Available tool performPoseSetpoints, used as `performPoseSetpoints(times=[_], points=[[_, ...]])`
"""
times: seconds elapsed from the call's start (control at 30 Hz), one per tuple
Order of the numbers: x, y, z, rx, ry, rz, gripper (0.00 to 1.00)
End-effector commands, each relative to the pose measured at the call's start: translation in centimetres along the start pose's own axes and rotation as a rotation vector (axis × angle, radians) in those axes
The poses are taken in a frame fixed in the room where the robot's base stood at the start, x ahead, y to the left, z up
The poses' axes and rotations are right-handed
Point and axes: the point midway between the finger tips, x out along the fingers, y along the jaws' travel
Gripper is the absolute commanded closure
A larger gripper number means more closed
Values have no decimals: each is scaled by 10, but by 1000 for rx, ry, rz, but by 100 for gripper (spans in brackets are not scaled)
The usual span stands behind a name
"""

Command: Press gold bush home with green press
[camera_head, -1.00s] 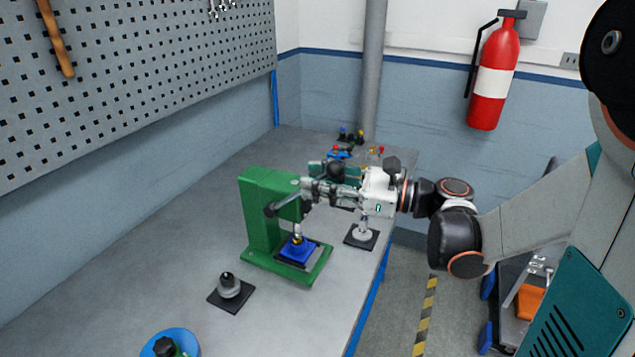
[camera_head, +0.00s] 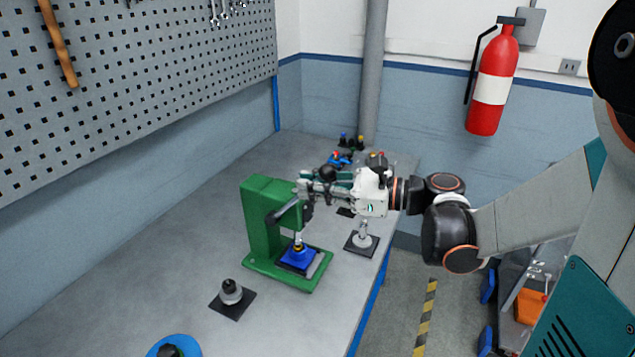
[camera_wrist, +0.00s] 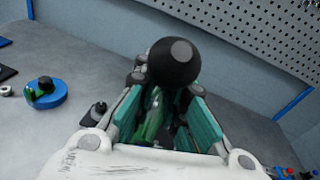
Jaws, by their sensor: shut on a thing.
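The green press (camera_head: 264,225) stands on the bench. A blue block (camera_head: 298,258) sits on its base under the ram. The gold bush (camera_head: 298,247) shows as a small gold spot on the blue block, below the ram; how deep it sits is too small to tell. My gripper (camera_head: 326,182) is beside the upper right of the press, shut on the press lever near its black ball knob (camera_wrist: 174,62). In the wrist view the knob stands out between the teal finger pads (camera_wrist: 168,118), which hide most of the lever.
A grey part on a black plate (camera_head: 231,293) is in front of the press, and another (camera_head: 362,240) is to its right. A blue round holder (camera_head: 173,347) is at the near edge. Small coloured parts (camera_head: 340,159) are at the back. The bench left of the press is clear.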

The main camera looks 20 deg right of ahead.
Motion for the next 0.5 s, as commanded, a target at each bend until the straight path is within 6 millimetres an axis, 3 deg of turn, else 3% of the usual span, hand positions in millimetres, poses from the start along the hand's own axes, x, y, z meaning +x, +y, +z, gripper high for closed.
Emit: performPoseSetpoints(times=[0.03, 0.5], points=[[3, -1, 11, 2, 26, 7, 100], [40, -9, 35, 41, 303, 47, 100]])
